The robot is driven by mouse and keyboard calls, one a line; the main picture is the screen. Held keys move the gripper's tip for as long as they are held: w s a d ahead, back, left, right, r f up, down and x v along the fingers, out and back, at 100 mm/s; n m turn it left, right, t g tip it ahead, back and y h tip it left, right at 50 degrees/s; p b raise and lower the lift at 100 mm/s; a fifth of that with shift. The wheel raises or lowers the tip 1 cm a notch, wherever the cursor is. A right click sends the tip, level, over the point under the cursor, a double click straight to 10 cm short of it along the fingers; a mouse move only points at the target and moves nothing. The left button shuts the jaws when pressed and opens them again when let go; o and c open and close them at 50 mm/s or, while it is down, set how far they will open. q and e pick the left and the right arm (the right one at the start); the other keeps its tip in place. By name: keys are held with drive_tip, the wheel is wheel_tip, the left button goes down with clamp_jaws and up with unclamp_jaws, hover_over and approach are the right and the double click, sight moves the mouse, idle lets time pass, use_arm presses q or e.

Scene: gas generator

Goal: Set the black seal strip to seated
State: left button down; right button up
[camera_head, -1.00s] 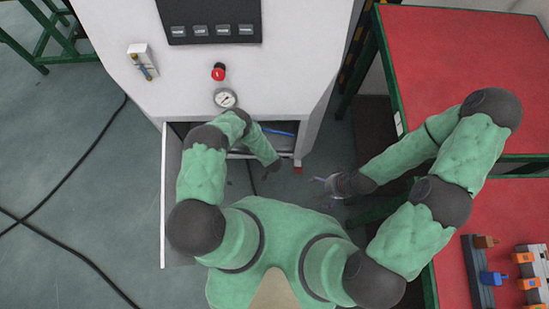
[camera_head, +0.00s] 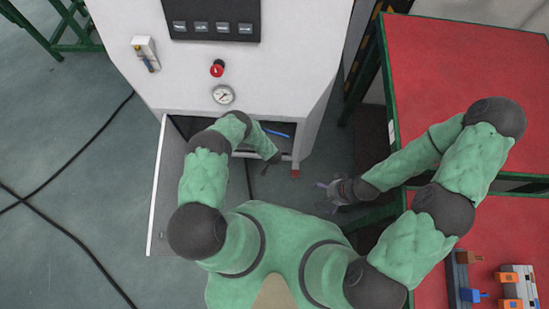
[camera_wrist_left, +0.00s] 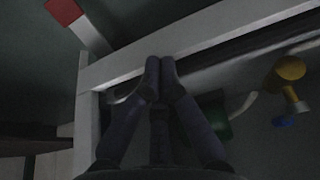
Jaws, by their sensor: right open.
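A long dark strip (camera_wrist_left: 255,45), which looks like the black seal strip, runs along the inner edge of the white cabinet frame (camera_wrist_left: 200,32) in the left wrist view. Whether it sits fully in place cannot be told. My left gripper (camera_wrist_left: 160,66) has its fingertips together against the frame edge, near the frame's corner. I cannot tell whether any strip is between them. In the head view my left gripper (camera_head: 271,163) is at the cabinet's lower opening, and the strip is not distinguishable. My right gripper (camera_head: 326,186) is open and empty, to the right of the cabinet opening.
A yellow-handled fitting (camera_wrist_left: 290,70) lies inside. Red-topped tables (camera_head: 450,60) stand at right. Black cables (camera_head: 75,160) cross the floor at left.

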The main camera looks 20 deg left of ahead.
use_arm(q)
drive_tip(key=shift+a, duration=0.1)
drive_tip(key=s+v, duration=0.1)
drive_tip(key=v, duration=1.1)
drive_tip(key=shift+s, duration=0.2)
idle(0.5)
drive_tip(key=shift+r, duration=0.1)
